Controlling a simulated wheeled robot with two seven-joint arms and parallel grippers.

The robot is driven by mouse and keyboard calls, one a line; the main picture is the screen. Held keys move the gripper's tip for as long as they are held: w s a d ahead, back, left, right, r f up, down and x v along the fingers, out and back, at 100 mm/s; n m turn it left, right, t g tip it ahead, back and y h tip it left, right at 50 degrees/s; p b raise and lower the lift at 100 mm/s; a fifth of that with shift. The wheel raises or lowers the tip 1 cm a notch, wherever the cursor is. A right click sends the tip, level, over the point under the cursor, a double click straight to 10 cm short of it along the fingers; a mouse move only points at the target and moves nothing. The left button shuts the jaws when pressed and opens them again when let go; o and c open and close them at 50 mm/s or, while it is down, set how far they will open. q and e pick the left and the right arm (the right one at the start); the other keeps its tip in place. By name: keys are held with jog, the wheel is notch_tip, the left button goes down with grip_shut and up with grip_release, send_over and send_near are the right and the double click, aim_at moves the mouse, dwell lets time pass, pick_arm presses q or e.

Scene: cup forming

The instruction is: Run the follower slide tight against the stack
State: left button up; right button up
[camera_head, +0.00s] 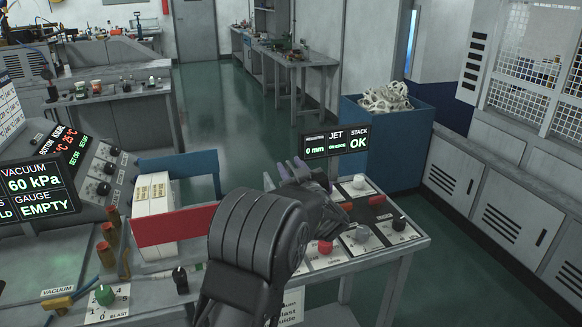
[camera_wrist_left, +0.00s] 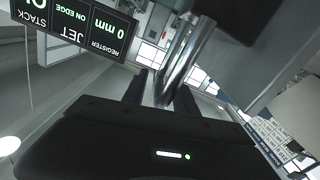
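In the head view a white stack (camera_head: 153,190) stands upright between a blue plate (camera_head: 190,164) behind it and a red plate (camera_head: 172,226) across its front. The red plate may be the follower slide; I cannot tell whether it touches the stack. My left gripper (camera_head: 287,174) is over the right end of the bench, right of the stack and apart from it. Its fingers look spread and empty; they also show in the left wrist view (camera_wrist_left: 160,88), with a shiny metal rod (camera_wrist_left: 182,62) near them. My right gripper is not in view.
A display (camera_head: 335,144) behind the gripper reads STACK OK, JET ON EDGE and 0 mm. Knobs and buttons, including a red one (camera_head: 325,247), lie beside and below the gripper. A green knob (camera_head: 104,295) sits front left. A blue bin (camera_head: 405,125) stands behind.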

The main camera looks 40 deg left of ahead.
pick_arm(q)
jog(key=shift+c, duration=0.2)
grip_shut()
jog(key=shift+r, duration=0.1)
dwell(1.0)
